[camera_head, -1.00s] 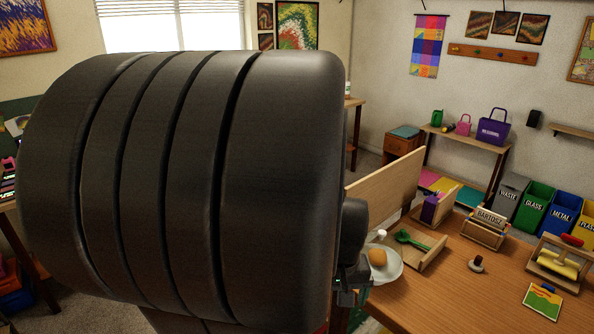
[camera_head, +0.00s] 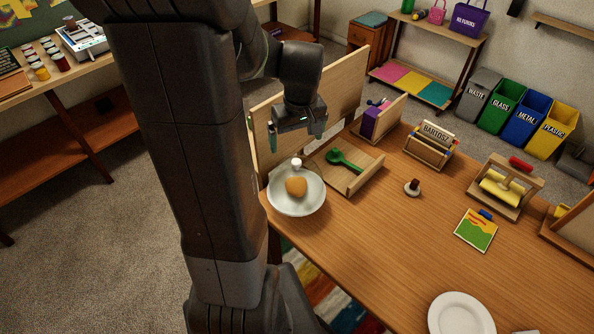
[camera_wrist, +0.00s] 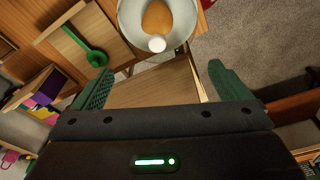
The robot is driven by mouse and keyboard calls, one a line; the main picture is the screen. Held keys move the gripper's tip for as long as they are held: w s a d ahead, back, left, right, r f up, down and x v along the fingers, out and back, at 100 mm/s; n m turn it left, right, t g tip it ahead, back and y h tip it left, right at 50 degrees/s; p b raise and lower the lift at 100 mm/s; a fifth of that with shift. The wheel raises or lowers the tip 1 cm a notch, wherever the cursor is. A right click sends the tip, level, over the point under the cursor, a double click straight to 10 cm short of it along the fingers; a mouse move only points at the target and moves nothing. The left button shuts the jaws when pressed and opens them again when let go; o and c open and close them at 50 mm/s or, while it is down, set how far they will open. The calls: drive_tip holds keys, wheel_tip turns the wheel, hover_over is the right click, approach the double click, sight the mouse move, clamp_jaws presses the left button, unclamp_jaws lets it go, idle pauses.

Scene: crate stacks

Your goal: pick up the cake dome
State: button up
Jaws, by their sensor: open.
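The cake dome (camera_head: 296,163) seems to be clear, with a small white knob on top. It stands over a brown bun (camera_head: 296,187) on a pale round plate (camera_head: 283,207) at the table's near-left corner. The dome's clear wall is hard to make out. My gripper (camera_head: 298,138) is open and empty, pointing down above and behind the knob, apart from it. In the wrist view the knob (camera_wrist: 157,44) shows beyond the two green fingertips (camera_wrist: 160,76), near the middle.
A wooden tray (camera_head: 362,177) with a green spoon (camera_head: 342,160) stands right of the plate. An upright wooden board (camera_head: 345,88) rises behind my gripper. A name stand (camera_head: 432,145), a small brown-topped item (camera_head: 412,187) and a white plate (camera_head: 460,318) are on the table (camera_head: 380,250).

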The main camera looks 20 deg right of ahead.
hover_over(296, 161)
drive_tip(key=f, duration=0.5)
drive_tip(key=shift+s+a, duration=0.1)
drive_tip(key=shift+s, duration=0.15)
drive_tip(key=shift+w+f+p, duration=0.2)
drive_tip(key=shift+f+p, duration=0.45)
drive_tip(key=shift+f, duration=2.1)
drive_tip(key=shift+c, duration=0.3)
